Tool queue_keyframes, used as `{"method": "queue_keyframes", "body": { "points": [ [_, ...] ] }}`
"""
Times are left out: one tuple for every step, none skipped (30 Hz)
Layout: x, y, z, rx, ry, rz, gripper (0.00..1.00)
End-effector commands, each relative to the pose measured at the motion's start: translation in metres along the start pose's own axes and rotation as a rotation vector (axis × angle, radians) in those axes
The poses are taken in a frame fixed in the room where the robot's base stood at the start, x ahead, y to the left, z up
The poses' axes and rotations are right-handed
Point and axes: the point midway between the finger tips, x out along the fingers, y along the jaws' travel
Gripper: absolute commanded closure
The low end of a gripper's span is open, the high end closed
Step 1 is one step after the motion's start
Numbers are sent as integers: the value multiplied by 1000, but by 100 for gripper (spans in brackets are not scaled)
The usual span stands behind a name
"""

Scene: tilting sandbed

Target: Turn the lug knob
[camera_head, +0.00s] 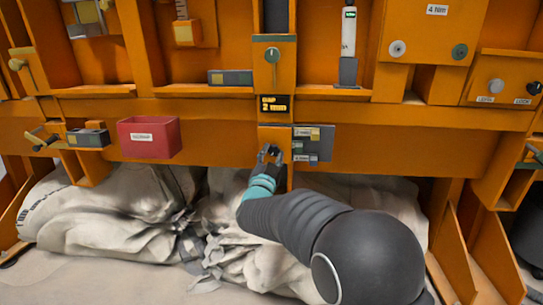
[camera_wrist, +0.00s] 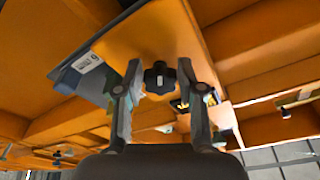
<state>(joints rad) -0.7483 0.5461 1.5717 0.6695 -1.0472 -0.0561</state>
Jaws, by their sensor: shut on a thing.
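The lug knob (camera_wrist: 159,79) is small, dark and lobed, on an orange panel face in the wrist view. My gripper (camera_wrist: 159,75) has one finger on each side of it and is shut on it. In the head view my gripper (camera_head: 270,153) is at the lower end of the central orange column, below a yellow-and-black label. There the fingers and wrist hide the knob, so its turn angle cannot be told.
A grey box with labelled tabs (camera_head: 313,142) sits close right of my gripper. A red bin (camera_head: 149,137) hangs to the left. A green round knob (camera_head: 272,55) is higher on the column. Pale sacks (camera_head: 100,215) lie below the orange beam (camera_head: 400,150).

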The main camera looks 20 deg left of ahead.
Motion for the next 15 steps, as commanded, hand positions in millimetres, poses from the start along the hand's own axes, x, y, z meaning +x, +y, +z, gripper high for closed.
{"method": "queue_keyframes", "body": {
  "points": [
    [0,0,-1,-31,0,-7,97],
    [0,0,-1,-49,0,-11,97],
    [0,0,0,-74,0,-15,97],
    [0,0,0,-89,0,-17,97],
    [0,0,0,-106,0,-20,97],
    [0,1,0,-124,0,-24,97],
    [0,1,0,-138,0,-27,97],
    [0,1,0,-150,0,-29,97],
    [0,1,0,-163,0,-31,97],
    [0,1,0,-173,0,-33,97],
    [0,1,0,-182,-1,-34,97],
    [0,1,0,-191,-1,-35,97],
    [0,1,0,-197,-1,-36,97],
    [0,1,0,-202,-1,-37,97],
    [0,1,0,-208,-1,-38,97]
  ]
}}
